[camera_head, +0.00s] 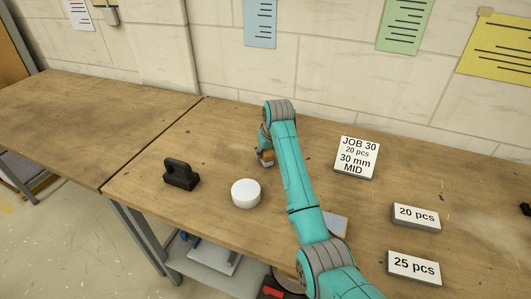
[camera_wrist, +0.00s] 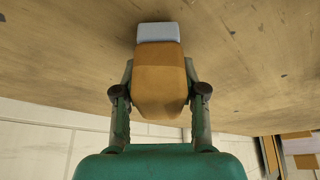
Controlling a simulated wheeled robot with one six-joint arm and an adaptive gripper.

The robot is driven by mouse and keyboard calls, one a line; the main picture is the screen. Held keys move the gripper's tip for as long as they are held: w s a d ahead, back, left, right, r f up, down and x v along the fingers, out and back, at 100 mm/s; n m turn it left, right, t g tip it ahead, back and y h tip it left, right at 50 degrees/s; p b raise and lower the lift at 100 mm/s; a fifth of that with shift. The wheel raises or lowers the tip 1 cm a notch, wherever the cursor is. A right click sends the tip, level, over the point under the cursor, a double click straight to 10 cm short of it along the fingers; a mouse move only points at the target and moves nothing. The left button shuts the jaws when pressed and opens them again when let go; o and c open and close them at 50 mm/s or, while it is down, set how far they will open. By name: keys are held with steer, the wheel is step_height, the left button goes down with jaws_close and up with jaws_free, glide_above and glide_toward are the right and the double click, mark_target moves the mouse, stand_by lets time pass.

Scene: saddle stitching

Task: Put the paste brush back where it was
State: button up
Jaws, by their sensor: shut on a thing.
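My gripper (camera_wrist: 160,100) is shut on an orange-brown block-like piece with a pale grey-blue end, which I take to be the paste brush (camera_wrist: 160,75). In the wrist view the pale end points away from the gripper, toward the wooden table top. In the head view my gripper (camera_head: 266,158) is low over the table by the back wall, and the brush is mostly hidden there. I cannot tell whether the brush touches the table. A white round pot or lidded tub (camera_head: 245,194) stands nearer the front, a little left of the gripper.
A black block with a grip (camera_head: 180,174) stands left of the white tub. A JOB 30 sign (camera_head: 357,157) stands right of my arm, with 20 pcs (camera_head: 416,217) and 25 pcs (camera_head: 414,267) blocks farther right. A pale flat piece (camera_head: 338,225) is partly behind my arm. The left table is clear.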

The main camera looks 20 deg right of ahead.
steer(key=shift+f, duration=0.35)
steer(key=o, duration=1)
steer(key=shift+r, duration=0.1)
steer(key=v, duration=1.2)
steer(key=shift+w+r, duration=0.1)
steer(key=shift+r, duration=0.05)
